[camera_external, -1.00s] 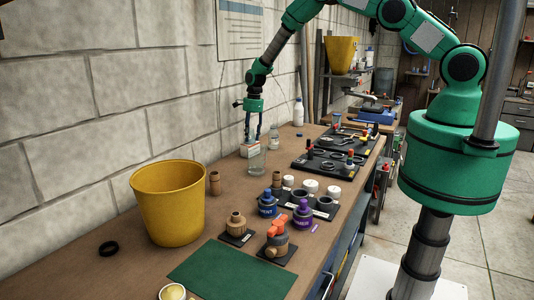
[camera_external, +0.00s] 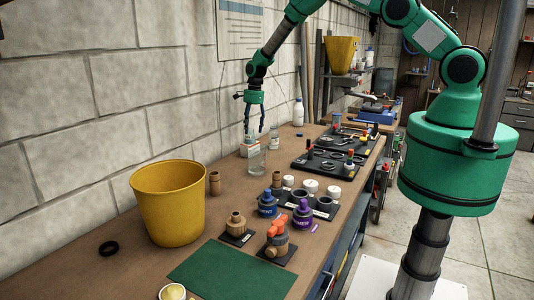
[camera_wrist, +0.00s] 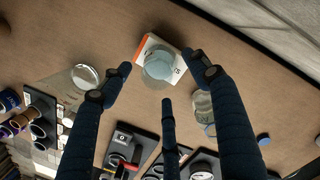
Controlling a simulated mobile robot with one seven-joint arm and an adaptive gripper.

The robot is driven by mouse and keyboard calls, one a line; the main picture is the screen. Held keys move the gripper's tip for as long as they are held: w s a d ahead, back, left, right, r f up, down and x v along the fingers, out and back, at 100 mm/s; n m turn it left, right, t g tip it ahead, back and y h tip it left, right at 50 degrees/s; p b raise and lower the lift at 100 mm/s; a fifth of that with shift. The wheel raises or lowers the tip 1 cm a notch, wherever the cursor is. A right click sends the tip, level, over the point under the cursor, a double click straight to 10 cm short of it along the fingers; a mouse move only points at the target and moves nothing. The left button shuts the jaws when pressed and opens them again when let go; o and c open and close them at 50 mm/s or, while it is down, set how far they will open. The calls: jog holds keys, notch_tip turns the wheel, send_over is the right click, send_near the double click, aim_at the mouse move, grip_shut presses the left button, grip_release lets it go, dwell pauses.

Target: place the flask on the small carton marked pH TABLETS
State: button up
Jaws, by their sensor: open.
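The small white carton (camera_external: 242,152) with an orange band stands on the bench near the wall. It shows in the wrist view (camera_wrist: 147,46), its lettering mostly covered. A round grey-blue thing, which looks like the flask (camera_wrist: 159,66), sits over the carton's top between my fingers. In the outside view it is small and hard to make out. My gripper (camera_external: 254,129) is above the carton with its fingers spread. In the wrist view my gripper (camera_wrist: 158,80) is open, with fingertips around the flask and apart from it.
A clear glass jar (camera_external: 257,162) stands close in front of the carton. A clear bottle (camera_external: 274,137) stands behind it. A yellow bucket (camera_external: 168,205), a black tool tray (camera_external: 300,166) and several small pots are on the bench. The wall runs close along the left.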

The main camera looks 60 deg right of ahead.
jog(key=r, duration=0.5)
jog(key=d+r+b, duration=0.1)
jog(key=r, duration=0.2)
jog(key=shift+s, duration=0.25)
jog(key=shift+a+r, duration=0.1)
jog(key=shift+r, duration=0.15)
jog(key=s+a+r+n+t, duration=0.1)
jog(key=s+a+r+n, duration=0.15)
jog(key=s+r, duration=0.65)
jog(key=s+a+r+n, duration=0.1)
jog(key=s+r+n, duration=0.3)
jog(key=r, duration=0.8)
jog(key=s+a+r+n+t, duration=0.1)
jog(key=s+r+n, duration=0.3)
jog(key=s+r, duration=0.5)
jog(key=s+a+r+n+t+h, duration=0.15)
jog(key=s+r+n, duration=0.35)
jog(key=s+r, duration=0.7)
jog(key=s+f+n, duration=0.1)
jog(key=s+n, duration=0.2)
jog(key=s, duration=0.7)
jog(key=s+a+f+n+t, duration=0.1)
jog(key=s+n, duration=0.3)
jog(key=s, duration=0.6)
jog(key=shift+s+a+f, duration=0.25)
jog(key=shift+s+f, duration=0.1)
jog(key=shift+f, duration=0.15)
jog(key=shift+t, duration=0.25)
